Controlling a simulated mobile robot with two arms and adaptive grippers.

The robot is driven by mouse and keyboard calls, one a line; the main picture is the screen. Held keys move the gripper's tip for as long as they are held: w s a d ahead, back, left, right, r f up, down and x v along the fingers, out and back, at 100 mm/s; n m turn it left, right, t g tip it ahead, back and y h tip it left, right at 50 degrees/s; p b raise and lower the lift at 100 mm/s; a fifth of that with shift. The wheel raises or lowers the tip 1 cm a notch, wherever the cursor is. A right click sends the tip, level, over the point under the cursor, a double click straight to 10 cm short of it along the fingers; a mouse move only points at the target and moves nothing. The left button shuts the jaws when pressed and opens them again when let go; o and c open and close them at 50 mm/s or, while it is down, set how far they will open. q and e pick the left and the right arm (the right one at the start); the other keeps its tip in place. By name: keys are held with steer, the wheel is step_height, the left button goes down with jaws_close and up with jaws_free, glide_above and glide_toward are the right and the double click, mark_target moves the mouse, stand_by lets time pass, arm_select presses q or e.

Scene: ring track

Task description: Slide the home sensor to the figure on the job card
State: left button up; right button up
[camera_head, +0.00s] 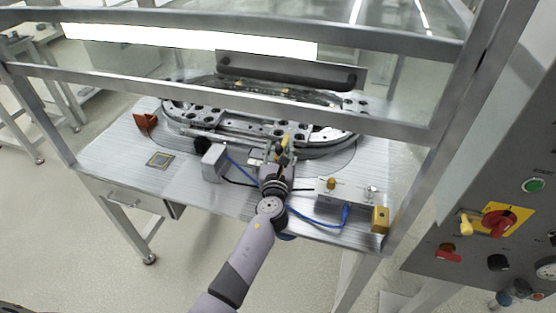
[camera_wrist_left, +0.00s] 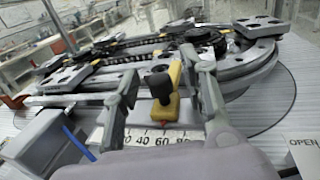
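The home sensor (camera_wrist_left: 173,92), which I take to be the yellow block with a black knob (camera_wrist_left: 160,84), stands on a rail behind a white printed scale (camera_wrist_left: 150,138). A red pointer shows at its foot, near the middle of the visible figures. My left gripper (camera_wrist_left: 163,75) is open, with one finger on each side of the sensor and a visible gap on the left. In the head view my left gripper (camera_head: 279,152) is at the near edge of the ring track (camera_head: 330,148), partly hiding the sensor. My right gripper is not in view.
A metal frame bar (camera_head: 230,88) crosses above the track. A grey box (camera_head: 214,162) with a blue cable stands left of my gripper. A connector box (camera_head: 345,194) with a brass block (camera_head: 380,219) is at the right.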

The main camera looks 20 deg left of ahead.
arm_select(q)
steer(key=s+d, duration=0.2)
steer(key=s, duration=0.9)
